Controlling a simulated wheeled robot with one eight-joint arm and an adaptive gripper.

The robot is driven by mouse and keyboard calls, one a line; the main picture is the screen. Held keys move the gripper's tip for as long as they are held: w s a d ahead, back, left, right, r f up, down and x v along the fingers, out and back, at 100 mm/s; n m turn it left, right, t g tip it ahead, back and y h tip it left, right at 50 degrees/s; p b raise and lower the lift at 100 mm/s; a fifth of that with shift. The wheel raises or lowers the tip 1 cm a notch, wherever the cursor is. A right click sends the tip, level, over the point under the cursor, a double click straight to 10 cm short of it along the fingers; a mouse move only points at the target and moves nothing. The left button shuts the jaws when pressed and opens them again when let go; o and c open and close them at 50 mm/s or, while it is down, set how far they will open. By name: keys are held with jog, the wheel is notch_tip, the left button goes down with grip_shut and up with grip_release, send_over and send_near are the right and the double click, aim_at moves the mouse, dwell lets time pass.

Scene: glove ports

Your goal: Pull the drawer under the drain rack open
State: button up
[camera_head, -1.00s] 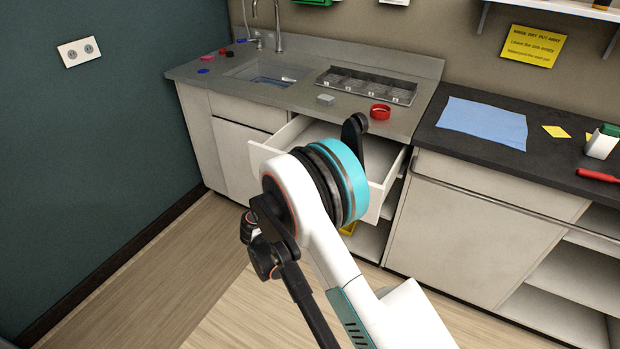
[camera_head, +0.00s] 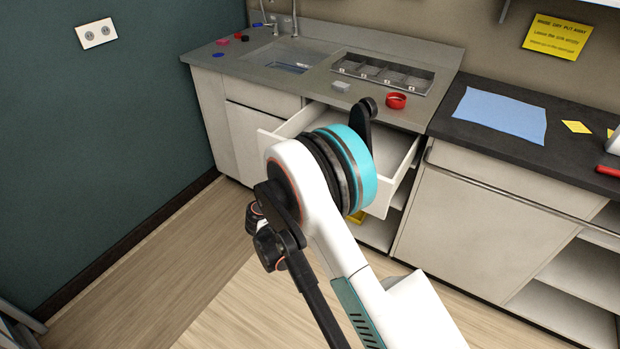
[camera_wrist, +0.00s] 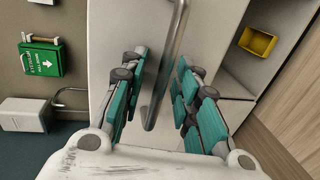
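The drain rack (camera_head: 383,72) is a grey sectioned tray set in the steel counter. The white drawer (camera_head: 400,180) below it stands pulled out, its inside showing. My arm hides much of its front in the head view. In the wrist view, turned sideways, the pale drawer front (camera_wrist: 108,25) carries a grey bar handle (camera_wrist: 165,70). My gripper (camera_wrist: 160,75) has its teal-padded fingers on either side of the handle. Gaps show between both fingers and the bar, so it looks open. My gripper is hidden behind my arm in the head view.
A red ring (camera_head: 396,101) and a grey block (camera_head: 341,87) sit on the counter by the rack. A yellow bin (camera_wrist: 257,43) is on the shelf below the drawer. A dark worktop with a blue cloth (camera_head: 500,115) is to the right.

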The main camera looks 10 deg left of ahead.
jog(key=v, duration=1.2)
